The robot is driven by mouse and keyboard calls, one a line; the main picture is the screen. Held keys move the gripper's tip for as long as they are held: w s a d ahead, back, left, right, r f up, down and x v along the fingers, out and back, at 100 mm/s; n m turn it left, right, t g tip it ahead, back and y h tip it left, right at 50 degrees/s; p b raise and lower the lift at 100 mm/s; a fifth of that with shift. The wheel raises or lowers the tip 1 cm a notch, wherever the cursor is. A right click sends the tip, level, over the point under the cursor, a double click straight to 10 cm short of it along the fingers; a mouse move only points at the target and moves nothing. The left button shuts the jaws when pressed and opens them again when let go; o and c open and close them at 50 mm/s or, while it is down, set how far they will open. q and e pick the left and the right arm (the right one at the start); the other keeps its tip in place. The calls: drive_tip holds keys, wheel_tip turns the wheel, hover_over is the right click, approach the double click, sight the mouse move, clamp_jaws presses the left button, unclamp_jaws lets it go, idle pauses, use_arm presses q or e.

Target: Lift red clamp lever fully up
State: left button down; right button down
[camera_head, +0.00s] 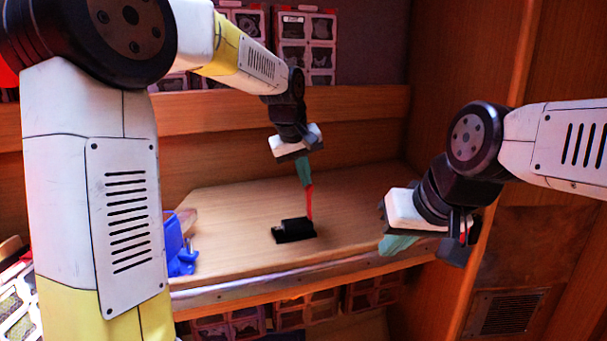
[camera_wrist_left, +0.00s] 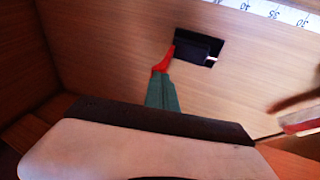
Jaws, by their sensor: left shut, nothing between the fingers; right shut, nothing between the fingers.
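The red clamp lever (camera_head: 309,203) stands close to upright from its black clamp base (camera_head: 295,231) on the wooden table. In the left wrist view the red lever (camera_wrist_left: 165,58) runs from the black base (camera_wrist_left: 200,47) toward my fingers. My left gripper (camera_head: 305,180) is shut, with its green fingertips at the lever's upper end; they hide that end, and I cannot tell if they touch it. In the left wrist view my left gripper (camera_wrist_left: 161,82) overlaps the lever's end. My right gripper (camera_head: 385,252) is shut and empty near the table's front right edge, away from the clamp.
A blue object (camera_head: 180,248) sits at the table's left front. A ruler strip (camera_wrist_left: 272,10) shows in the left wrist view. Wooden walls bound the back and right. The tabletop (camera_head: 240,210) around the clamp is clear. Bins stand behind and below.

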use_arm(q)
drive_tip(key=d, duration=0.1)
drive_tip(key=w+d+y, duration=0.1)
drive_tip(key=d, duration=0.1)
drive_tip(key=shift+w+d, duration=0.1)
drive_tip(key=shift+d, duration=0.2)
drive_tip(key=shift+a, duration=0.1)
